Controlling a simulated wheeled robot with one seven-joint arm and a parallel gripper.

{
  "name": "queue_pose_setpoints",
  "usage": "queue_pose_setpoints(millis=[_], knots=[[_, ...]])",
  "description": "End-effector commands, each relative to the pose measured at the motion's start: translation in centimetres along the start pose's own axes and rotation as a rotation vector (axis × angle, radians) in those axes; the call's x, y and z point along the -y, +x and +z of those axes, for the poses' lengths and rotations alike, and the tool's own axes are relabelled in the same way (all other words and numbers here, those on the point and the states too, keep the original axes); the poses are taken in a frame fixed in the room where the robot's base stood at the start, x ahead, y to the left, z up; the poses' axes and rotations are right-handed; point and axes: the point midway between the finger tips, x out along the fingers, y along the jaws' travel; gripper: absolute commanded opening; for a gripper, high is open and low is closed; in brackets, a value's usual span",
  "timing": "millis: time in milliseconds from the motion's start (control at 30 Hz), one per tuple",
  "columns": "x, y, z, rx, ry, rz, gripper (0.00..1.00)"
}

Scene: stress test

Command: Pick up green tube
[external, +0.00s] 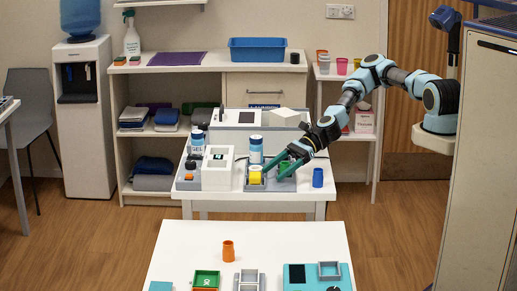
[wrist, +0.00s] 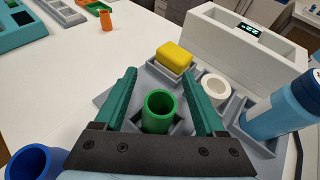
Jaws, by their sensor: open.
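The green tube (wrist: 159,110) stands upright in a grey compartment tray (wrist: 184,125), its open top facing the camera in the wrist view. My gripper (wrist: 156,82) is open, with one dark green finger on each side of the tube. Gaps show between the tube and both fingers. In the external view my gripper (external: 284,170) reaches down over the right part of the tray on the middle table, and the tube cannot be told apart from the green fingers there.
A yellow block (wrist: 174,57) and a white ring (wrist: 214,87) sit in the tray beyond the tube. A blue-capped bottle (wrist: 285,108) stands close on the right. A blue cup (wrist: 36,163) stands at the lower left. A white device with a display (wrist: 245,45) stands behind.

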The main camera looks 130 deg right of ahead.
Motion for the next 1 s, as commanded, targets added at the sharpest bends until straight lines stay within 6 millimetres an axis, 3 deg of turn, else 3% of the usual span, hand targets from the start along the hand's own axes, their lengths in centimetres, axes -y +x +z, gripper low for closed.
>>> queue_pose_setpoints(millis=[167, 800, 1000], knots=[[0.03, -0.04, 0.05, 0.0, 0.0, -0.001, 0.71], [0.02, -0.06, 0.03, 0.0, 0.0, 0.0, 0.0], [0.02, -0.06, 0.03, 0.0, 0.0, 0.0, 0.0]])
